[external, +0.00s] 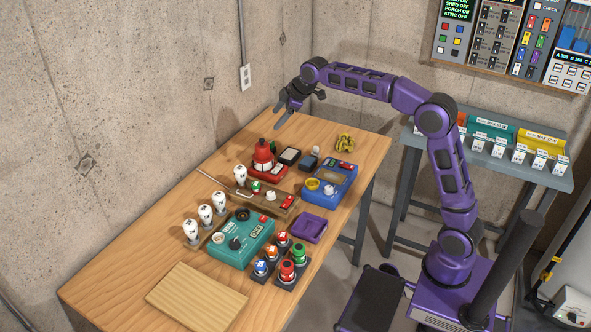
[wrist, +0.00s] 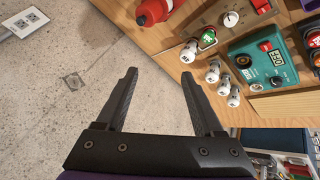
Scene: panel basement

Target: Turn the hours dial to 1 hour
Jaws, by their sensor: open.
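A teal box (external: 240,240) stands on the workbench with a black knob (external: 235,243), a pale dial and a dark round part on its top. In the wrist view the teal box (wrist: 262,62) shows a black knob (wrist: 243,61), a red button and a small display. A blue box (external: 330,183) with a yellow dial (external: 313,184) and a white knob stands farther back. No hours lettering is readable, so I cannot tell which dial is the hours dial. My gripper (external: 281,120) is open and empty above the bench's far left edge; its fingers (wrist: 158,75) point toward bare concrete.
A wooden strip with a white knob (external: 270,195), a red bottle-shaped object (external: 263,155), several white bulbs (external: 205,214), a purple tray (external: 310,228) and coloured buttons (external: 287,270) crowd the bench. Concrete walls stand close behind. A wooden board (external: 197,298) lies at the near end.

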